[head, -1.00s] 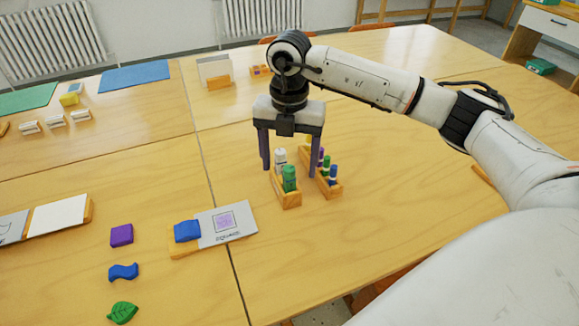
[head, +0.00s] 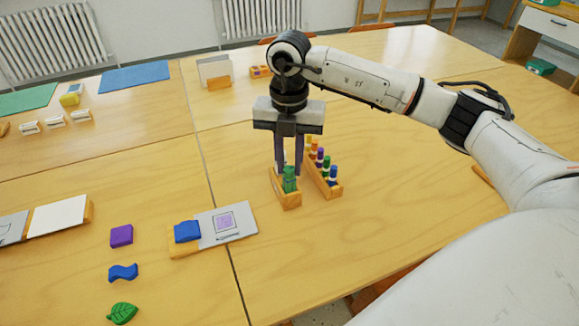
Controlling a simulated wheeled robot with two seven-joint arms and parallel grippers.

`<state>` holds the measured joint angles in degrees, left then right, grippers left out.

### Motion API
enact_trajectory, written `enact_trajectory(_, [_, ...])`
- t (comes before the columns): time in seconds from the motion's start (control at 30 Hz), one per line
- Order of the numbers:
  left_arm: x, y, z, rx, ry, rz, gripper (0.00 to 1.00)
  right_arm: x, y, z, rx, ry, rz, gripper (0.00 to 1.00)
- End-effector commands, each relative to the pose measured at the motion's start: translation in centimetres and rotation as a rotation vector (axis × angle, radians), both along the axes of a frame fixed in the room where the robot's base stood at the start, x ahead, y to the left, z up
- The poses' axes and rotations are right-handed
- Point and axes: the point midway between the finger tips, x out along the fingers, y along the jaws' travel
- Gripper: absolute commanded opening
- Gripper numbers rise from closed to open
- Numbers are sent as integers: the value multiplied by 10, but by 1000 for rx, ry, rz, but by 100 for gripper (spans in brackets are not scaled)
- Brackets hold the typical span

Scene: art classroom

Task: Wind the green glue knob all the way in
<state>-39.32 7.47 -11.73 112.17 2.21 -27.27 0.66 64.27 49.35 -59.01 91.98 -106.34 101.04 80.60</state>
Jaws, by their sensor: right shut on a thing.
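The green glue stick (head: 289,181) stands upright at the near end of a small wooden holder (head: 288,201) on the table. My right gripper (head: 289,170) comes down from above with its two dark fingers close together, shut at the top of the green glue stick, on its knob. The fingers partly cover the knob and most of a white glue stick behind it, so the exact contact is hard to see. My left gripper is not in view.
A second wooden holder (head: 333,190) with several coloured markers stands close on the right. The table right of the holders is clear.

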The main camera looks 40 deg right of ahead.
Motion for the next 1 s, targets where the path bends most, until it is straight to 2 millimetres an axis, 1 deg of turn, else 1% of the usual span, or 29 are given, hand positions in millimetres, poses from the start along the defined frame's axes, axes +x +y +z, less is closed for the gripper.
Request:
enact_trajectory(0.4, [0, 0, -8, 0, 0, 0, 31, 0, 0, -1, 0, -1, 669, 11])
enact_trajectory(0.5, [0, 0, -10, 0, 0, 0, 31, 0, 0, 0, -1, -1, 813, 11])
enact_trajectory(0.63, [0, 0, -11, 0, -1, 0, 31, 0, 0, 0, -1, -1, 918, 11])
enact_trajectory(0.87, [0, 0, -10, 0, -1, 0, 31, 0, 0, 0, 0, -1, 936, 11])
enact_trajectory(0.9, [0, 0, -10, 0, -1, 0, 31, 0, 0, 0, 0, -1, 935, 22])
enact_trajectory(0.97, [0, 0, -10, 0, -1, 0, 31, 0, 0, 0, 0, -1, 935, 32])
enact_trajectory(1.0, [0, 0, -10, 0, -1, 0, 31, 0, 0, 0, 0, -1, 935, 39])
